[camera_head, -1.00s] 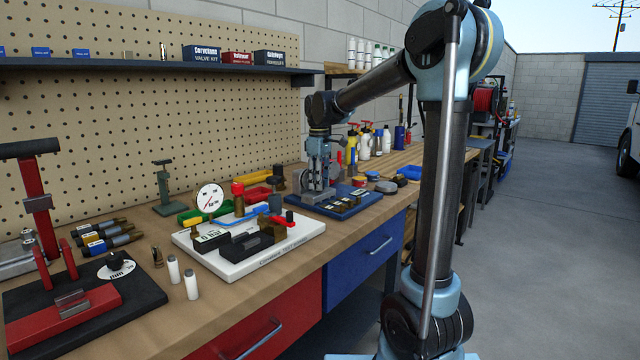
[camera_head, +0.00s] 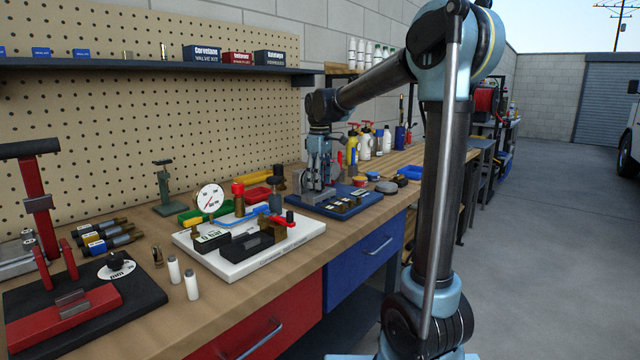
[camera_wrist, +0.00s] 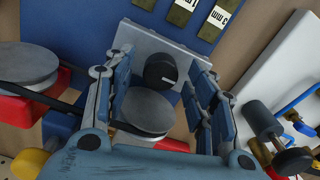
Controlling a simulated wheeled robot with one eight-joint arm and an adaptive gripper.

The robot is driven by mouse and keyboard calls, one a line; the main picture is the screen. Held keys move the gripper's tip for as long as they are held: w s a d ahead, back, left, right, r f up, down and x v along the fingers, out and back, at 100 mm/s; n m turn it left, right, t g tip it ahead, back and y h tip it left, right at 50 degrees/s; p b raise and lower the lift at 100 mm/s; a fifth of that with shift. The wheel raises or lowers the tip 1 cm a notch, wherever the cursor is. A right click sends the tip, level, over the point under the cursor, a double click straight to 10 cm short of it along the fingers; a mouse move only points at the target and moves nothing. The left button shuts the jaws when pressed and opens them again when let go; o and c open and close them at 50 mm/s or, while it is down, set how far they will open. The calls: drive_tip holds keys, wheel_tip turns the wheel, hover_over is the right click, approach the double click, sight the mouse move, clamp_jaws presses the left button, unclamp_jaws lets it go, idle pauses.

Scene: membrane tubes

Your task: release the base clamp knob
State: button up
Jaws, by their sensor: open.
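The black base clamp knob (camera_wrist: 160,70), with a pale mark on its face, sits on a grey plate (camera_wrist: 145,42) in the wrist view. A grey round disc (camera_wrist: 146,108) lies nearer the camera, below the knob in the picture. My gripper (camera_wrist: 161,76) is open, with one finger left and one right of the knob and disc; gaps show beside the knob. In the head view my gripper (camera_head: 319,178) is low over the blue tray (camera_head: 348,207); the knob cannot be made out there.
The white board (camera_head: 250,262) with gauge, valves and tubing stands left of my gripper. Labelled blocks (camera_head: 345,204) lie on the blue tray's front part. Small discs and a red bin (camera_head: 258,192) are nearby. A red-and-black fixture (camera_head: 70,300) stands at the front left.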

wheel_tip(320, 180, up, 11)
drive_tip(key=shift+r, duration=0.15)
idle(0.5)
